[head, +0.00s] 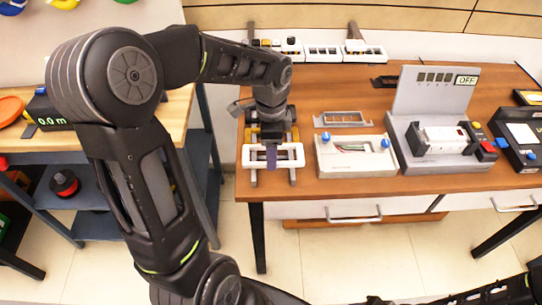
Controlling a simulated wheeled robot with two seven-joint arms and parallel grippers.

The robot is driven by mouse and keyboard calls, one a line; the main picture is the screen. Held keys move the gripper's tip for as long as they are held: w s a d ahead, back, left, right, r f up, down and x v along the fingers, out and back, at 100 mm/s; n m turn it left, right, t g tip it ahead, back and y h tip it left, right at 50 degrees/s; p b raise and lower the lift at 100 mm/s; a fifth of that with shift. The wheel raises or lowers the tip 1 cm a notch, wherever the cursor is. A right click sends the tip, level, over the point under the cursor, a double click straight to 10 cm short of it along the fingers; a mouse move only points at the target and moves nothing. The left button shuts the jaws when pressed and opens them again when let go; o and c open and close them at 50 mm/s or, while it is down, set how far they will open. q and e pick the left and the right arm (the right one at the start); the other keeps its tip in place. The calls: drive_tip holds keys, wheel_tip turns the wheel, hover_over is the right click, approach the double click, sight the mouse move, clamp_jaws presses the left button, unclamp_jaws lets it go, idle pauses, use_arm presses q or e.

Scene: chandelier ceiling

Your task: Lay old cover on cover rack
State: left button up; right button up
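My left gripper (271,140) points down over a white slotted frame on grey rails (290,155) at the left front of the brown table. A narrow dark purple piece (271,157) shows at the gripper, across the middle of the frame. The gripper's wrist hides its fingers, so I cannot tell whether it is open or holding something. I cannot tell whether the white frame is the cover rack, and no piece is clearly the old cover. A grey open rectangular frame (341,119) lies right of the gripper. My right gripper is out of view.
A white box with blue knobs (356,157) stands right of the gripper, then a grey station with an OFF panel (436,92). A white rack (322,52) lines the back edge. A wooden bench (170,125) stands left across a gap.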

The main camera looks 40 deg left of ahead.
use_arm(q)
drive_tip(key=shift+f, duration=1.7)
drive_tip(key=shift+f, duration=0.1)
drive_tip(key=shift+f+b, duration=0.3)
drive_tip(key=shift+f, duration=0.1)
drive_tip(key=o, duration=1.4)
drive_tip(key=shift+r, duration=0.1)
drive_tip(key=shift+r+p, duration=0.6)
drive_tip(key=shift+r, duration=0.1)
wheel_tip(320, 180, up, 12)
drive_tip(key=shift+f+b, duration=0.25)
drive_tip(key=shift+b, duration=0.1)
